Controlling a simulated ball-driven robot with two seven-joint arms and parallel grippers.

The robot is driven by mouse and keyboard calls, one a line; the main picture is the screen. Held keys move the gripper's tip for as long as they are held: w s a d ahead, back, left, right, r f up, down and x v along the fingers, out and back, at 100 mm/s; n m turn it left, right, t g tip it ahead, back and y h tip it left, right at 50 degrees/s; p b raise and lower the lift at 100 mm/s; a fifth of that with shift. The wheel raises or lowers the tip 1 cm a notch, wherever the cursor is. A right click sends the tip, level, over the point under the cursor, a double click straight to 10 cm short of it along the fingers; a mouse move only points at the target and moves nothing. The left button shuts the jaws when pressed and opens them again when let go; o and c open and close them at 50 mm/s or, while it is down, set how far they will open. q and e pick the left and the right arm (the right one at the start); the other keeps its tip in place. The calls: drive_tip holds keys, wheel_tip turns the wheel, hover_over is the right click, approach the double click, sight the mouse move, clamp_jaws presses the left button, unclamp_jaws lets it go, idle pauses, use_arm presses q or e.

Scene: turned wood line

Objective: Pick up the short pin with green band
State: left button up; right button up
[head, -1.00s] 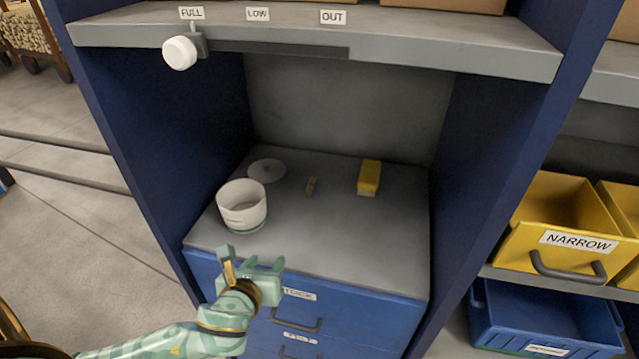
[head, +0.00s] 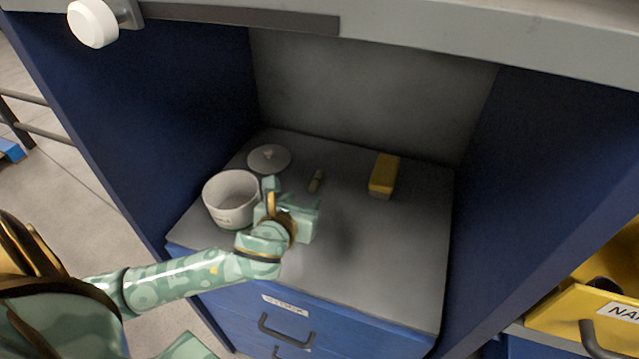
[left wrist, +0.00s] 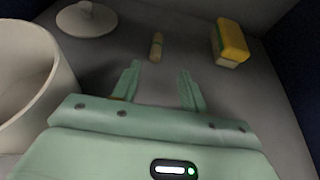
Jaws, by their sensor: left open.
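The short pin with green band (head: 316,181) lies on the grey top of the cabinet, behind my left gripper. The band is hard to make out at this size. My right gripper is not in view.
A white pot (head: 232,216) stands left of my left gripper, close to it. A white lid with a knob (head: 269,158) lies behind the pot. Blue side walls and a shelf above enclose the space; the front right of the surface is clear.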

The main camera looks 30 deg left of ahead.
sight(313, 185)
use_arm(q)
drive_tip(key=b+x, duration=0.1)
drive_tip(key=x, duration=0.3)
drive_tip(key=shift+f, duration=0.15)
drive_tip(key=b+x, duration=0.1)
drive_tip(key=x, duration=0.1)
drive_tip(key=b+x, duration=0.2)
drive_tip(key=x, duration=0.1)
drive_tip(key=shift+a+f+b, duration=0.2)
drive_tip(key=shift+a+b, duration=0.1)
drive_tip(key=shift+w+r, duration=0.1)
drive_tip(key=shift+r, duration=0.1)
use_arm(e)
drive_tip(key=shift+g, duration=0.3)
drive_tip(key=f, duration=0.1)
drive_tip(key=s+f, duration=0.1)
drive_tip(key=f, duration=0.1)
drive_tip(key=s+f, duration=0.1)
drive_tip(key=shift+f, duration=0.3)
use_arm(q)
clamp_jaws()
